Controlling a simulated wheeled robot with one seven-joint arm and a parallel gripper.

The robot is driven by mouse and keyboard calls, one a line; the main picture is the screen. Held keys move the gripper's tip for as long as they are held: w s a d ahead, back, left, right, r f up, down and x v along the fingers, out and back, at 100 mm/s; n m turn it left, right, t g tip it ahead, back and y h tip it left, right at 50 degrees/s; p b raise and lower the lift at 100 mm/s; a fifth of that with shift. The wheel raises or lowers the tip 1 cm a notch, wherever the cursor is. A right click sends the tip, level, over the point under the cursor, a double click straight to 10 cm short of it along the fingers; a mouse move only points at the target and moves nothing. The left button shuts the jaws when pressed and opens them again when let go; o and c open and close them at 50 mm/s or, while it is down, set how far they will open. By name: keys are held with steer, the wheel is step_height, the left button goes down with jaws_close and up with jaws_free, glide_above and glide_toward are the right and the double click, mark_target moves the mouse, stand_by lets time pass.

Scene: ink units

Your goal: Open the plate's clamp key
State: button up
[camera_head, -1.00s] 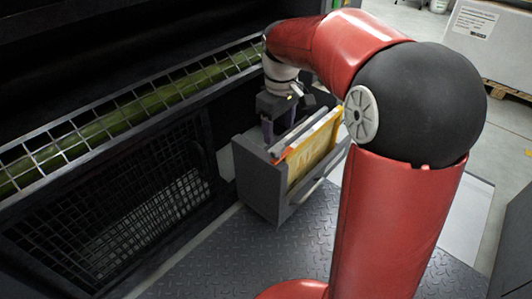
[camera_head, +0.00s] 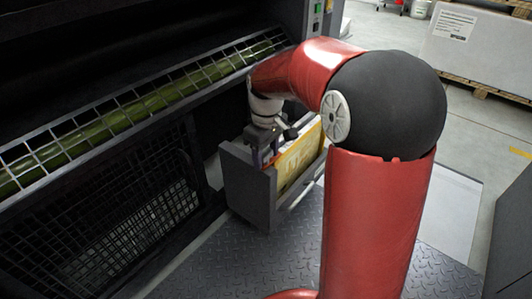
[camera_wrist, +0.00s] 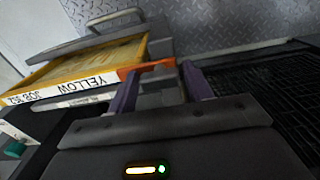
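The yellow plate (camera_wrist: 92,62) stands in a grey box, with a white edge strip reading "YELLOW JOB 352". An orange clamp key (camera_wrist: 147,66) sits at the strip's right end in the wrist view. My gripper (camera_wrist: 162,71) has two purple fingers spread apart, with part of the orange key showing between and just beyond their tips. I cannot tell whether a finger touches it. In the head view my gripper (camera_head: 266,158) is low over the box's left end, beside the plate (camera_head: 299,157); the key is hidden there.
The grey box (camera_head: 247,192) stands on a diamond-tread floor plate (camera_head: 290,250). The dark machine with a mesh guard (camera_head: 130,215) and a green roller (camera_head: 150,102) is close on the left. A handle bar (camera_wrist: 113,17) shows on the box's far side in the wrist view.

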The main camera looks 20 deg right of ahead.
steer(key=c, duration=0.7)
steer(key=shift+o, duration=0.2)
steer(key=shift+r+m, duration=0.1)
steer(key=shift+m, duration=0.2)
steer(key=m+p, duration=0.1)
steer(key=m, duration=0.1)
steer(key=shift+m+p, duration=0.3)
steer(key=shift+p, duration=0.1)
steer(key=m+p, duration=0.1)
steer(key=m, duration=0.2)
steer(key=shift+m, duration=0.4)
steer(key=m+p, duration=0.2)
steer(key=m, duration=0.3)
steer(key=m+p, duration=0.2)
steer(key=m, duration=0.3)
steer(key=shift+m, duration=0.4)
